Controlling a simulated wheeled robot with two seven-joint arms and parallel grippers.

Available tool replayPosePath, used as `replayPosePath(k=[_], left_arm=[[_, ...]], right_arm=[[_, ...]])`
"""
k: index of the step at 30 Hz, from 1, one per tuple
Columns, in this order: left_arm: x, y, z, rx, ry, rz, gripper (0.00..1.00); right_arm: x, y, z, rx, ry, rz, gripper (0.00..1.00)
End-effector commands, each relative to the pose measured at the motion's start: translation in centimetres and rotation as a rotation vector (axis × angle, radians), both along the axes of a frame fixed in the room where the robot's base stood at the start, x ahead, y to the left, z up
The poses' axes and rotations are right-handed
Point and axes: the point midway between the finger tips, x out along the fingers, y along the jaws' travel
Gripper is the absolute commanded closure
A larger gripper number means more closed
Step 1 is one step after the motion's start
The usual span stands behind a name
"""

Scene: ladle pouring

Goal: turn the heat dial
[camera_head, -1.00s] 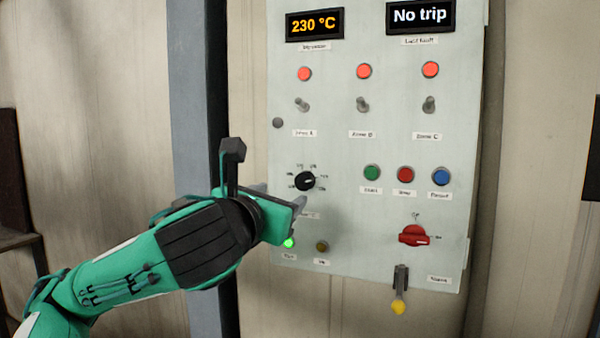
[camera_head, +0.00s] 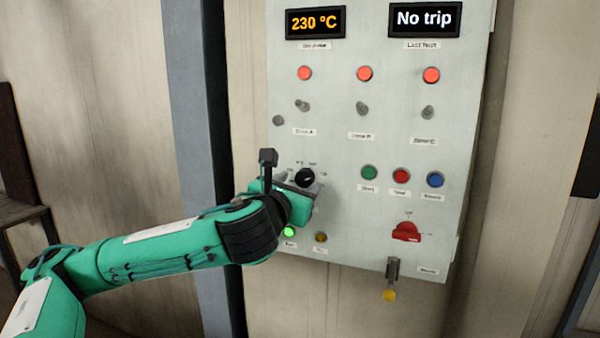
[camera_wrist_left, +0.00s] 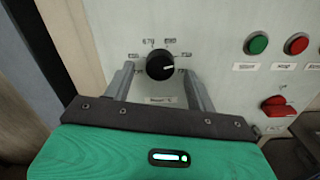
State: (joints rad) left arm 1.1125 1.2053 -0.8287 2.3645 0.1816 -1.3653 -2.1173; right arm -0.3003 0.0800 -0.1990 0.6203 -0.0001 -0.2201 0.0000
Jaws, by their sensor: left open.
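The heat dial is a round black knob (camera_head: 305,177) with a white pointer line, on the pale control panel (camera_head: 340,150). In the left wrist view the dial (camera_wrist_left: 160,65) shows with printed marks around it, its pointer turned to the right. My left gripper (camera_head: 300,190) is at the dial; in the wrist view its two fingers (camera_wrist_left: 158,85) stand open, one on each side of the knob, with gaps visible. Whether the fingertips reach the panel is unclear. The orange display (camera_head: 315,22) above reads 230 °C. My right gripper is not in view.
A "No trip" display (camera_head: 425,19), red lamps and toggle switches sit above. Green (camera_head: 369,172), red (camera_head: 401,176) and blue (camera_head: 435,180) buttons are right of the dial. A red rotary switch (camera_head: 407,232) and a yellow-tipped hanging piece (camera_head: 390,295) are lower right.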

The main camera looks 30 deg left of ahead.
Motion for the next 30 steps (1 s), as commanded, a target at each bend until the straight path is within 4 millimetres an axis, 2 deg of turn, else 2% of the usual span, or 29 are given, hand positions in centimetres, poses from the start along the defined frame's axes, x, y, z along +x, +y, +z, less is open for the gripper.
replayPosePath(k=[6,14,17,21,30], left_arm=[[1.6,0.4,0.0,0.0,0.0,0.001,0.43],[1.7,0.4,0.0,0.0,0.0,0.0,0.43],[1.7,0.4,0.0,0.0,0.0,0.0,0.59],[1.7,0.4,0.0,0.0,0.0,0.0,0.86],[1.7,0.4,-0.1,-0.026,-0.005,0.0,0.88]], right_arm=[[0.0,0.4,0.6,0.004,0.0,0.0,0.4],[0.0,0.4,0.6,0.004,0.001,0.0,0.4],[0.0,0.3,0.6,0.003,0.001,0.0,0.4],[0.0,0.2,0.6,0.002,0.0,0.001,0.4],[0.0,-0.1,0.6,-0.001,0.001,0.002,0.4]])
